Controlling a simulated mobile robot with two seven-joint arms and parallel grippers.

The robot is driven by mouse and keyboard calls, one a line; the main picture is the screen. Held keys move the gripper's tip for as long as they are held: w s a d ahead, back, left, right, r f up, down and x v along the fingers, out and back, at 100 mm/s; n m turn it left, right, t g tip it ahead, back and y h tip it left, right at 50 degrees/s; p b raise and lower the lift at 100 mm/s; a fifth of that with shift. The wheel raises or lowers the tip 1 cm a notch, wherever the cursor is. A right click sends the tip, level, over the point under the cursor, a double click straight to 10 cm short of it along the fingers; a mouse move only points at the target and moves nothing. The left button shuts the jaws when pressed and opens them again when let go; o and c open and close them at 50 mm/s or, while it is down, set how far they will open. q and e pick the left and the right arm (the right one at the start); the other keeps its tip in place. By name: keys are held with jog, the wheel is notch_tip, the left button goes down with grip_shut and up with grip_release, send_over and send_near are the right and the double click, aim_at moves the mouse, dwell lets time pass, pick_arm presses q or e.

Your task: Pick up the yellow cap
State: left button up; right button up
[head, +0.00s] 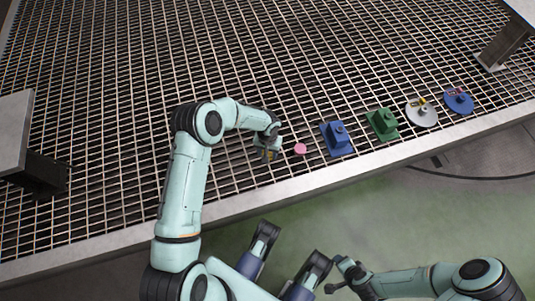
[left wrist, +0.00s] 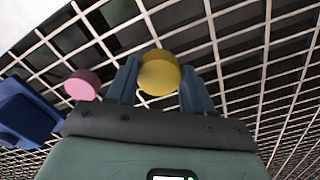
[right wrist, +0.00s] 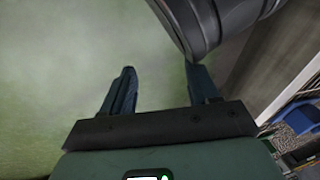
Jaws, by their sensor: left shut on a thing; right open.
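The yellow cap (left wrist: 158,73) is a round disc-like piece between the fingers of my left gripper (left wrist: 154,85) in the left wrist view. The left gripper is shut on it, over the grating. In the head view the left gripper (head: 267,154) hides most of the cap, and only a bit of yellow shows. I cannot tell whether the cap still touches the grating. My right gripper (right wrist: 160,85) is open and empty over the green floor. It also shows in the head view (head: 335,275), in front of the grating's edge.
A pink cap (head: 300,149) lies just right of the left gripper. The metal grating (head: 250,60) is clear behind.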

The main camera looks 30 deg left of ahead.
pick_arm(q)
notch_tip(320, 180, up, 6)
jog(key=shift+f+p, duration=0.2)
jog(key=shift+p, duration=0.4)
notch_tip(320, 180, up, 11)
jog(key=p, duration=0.2)
pick_arm(e)
notch_tip(320, 180, up, 5)
jog(key=s+a, duration=0.2)
jog(key=shift+s+a+n+g+y, duration=0.15)
jog(key=shift+a+n+g+y, duration=0.15)
jog(key=shift+a+g, duration=0.1)
pick_arm(q)
jog(key=shift+f, duration=0.1)
jog(key=o, duration=0.4)
jog(key=c, duration=0.3)
jog(key=shift+c, duration=0.2)
pick_arm(e)
jog(key=shift+d, duration=0.1)
